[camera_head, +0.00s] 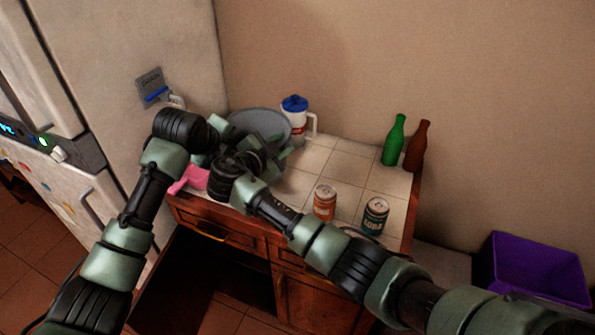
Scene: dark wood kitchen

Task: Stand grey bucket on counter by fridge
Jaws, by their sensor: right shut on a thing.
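The grey bucket (258,117) is at the back left of the tiled counter (335,160), close to the fridge (120,45). Its rounded upper part shows behind my grippers; its lower part is hidden, so I cannot tell whether its base rests on the counter. My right gripper (272,146) is at the bucket's near side and is shut on it. My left gripper (222,137) is beside the bucket on its left, mostly hidden by dark arm links, and its jaws cannot be made out.
A white jug with a blue lid (295,119) stands just right of the bucket. A pink object (190,180) lies at the front left edge. An orange can (325,203), a teal can (375,215), a green bottle (394,141) and a brown bottle (417,147) stand further right.

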